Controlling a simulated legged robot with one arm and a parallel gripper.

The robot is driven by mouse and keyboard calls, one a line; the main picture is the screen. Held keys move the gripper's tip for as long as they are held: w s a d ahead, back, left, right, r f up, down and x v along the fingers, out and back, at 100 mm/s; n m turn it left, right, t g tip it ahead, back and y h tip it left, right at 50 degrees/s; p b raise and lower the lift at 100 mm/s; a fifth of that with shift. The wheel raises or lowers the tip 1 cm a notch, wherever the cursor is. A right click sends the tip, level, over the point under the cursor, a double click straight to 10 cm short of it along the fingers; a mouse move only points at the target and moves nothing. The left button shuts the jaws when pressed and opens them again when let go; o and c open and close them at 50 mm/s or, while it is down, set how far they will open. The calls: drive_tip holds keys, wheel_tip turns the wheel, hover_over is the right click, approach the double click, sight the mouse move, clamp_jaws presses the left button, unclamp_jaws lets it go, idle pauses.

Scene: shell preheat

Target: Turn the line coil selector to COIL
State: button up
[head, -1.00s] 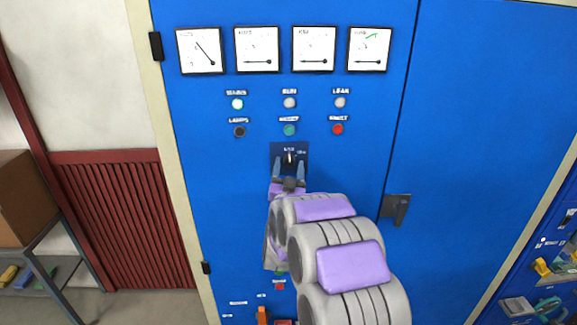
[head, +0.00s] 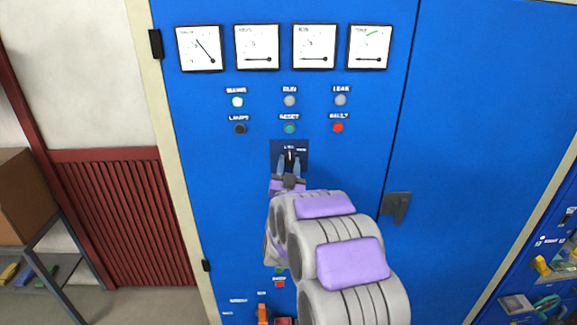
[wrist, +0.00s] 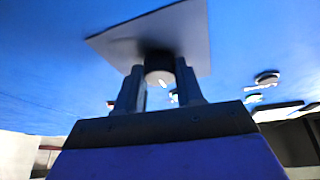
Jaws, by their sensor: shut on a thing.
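The selector (head: 290,155) is a dark knob on a dark blue plate (head: 303,147) on the blue cabinet door, below the reset button. Its label is too small to read surely. My gripper (head: 289,165) is at the knob with its two fingers on either side, shut on it. In the wrist view, the round dark knob (wrist: 159,68) sits between the fingertips (wrist: 160,82), in front of its plate (wrist: 150,35). A small white mark shows on the knob face.
Above are four gauges (head: 258,47), a lit white lamp (head: 237,101), a green button (head: 289,128) and a red lamp (head: 338,127). A door handle (head: 396,207) stands right of my arm. A shelf with a box (head: 22,197) is at the left.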

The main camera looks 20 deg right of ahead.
drive_tip(key=shift+f+m+b, duration=0.1)
drive_tip(key=shift+m+b, duration=0.4)
drive_tip(key=shift+b, duration=0.05)
drive_tip(key=shift+a+f+m+g+h+b, duration=0.1)
drive_tip(key=shift+m+g+h+b, duration=0.35)
drive_tip(key=shift+m+b, duration=0.35)
drive_tip(key=m+g+b, duration=0.1)
drive_tip(key=m+b, duration=0.1)
drive_tip(key=m+g+h+b, duration=0.1)
drive_tip(key=m, duration=0.1)
drive_tip(key=shift+a+m+h+b, duration=0.1)
drive_tip(key=shift+m+h+b, duration=0.15)
drive_tip(key=shift+m+b, duration=0.1)
drive_tip(key=m, duration=0.1)
drive_tip(key=m+g+b, duration=0.1)
drive_tip(key=m, duration=0.2)
drive_tip(key=shift+a+r+g, duration=0.1)
drive_tip(key=shift+r+g, duration=0.15)
drive_tip(key=shift+g, duration=0.1)
drive_tip(key=shift+m+g+b, duration=0.5)
drive_tip(key=shift+m+g, duration=0.2)
drive_tip(key=shift+m, duration=1.05)
drive_tip(key=o, duration=1)
drive_tip(key=shift+r, duration=0.15)
drive_tip(key=b+v, duration=0.1)
drive_tip(key=v, duration=1.6)
drive_tip(key=shift+a, duration=0.1)
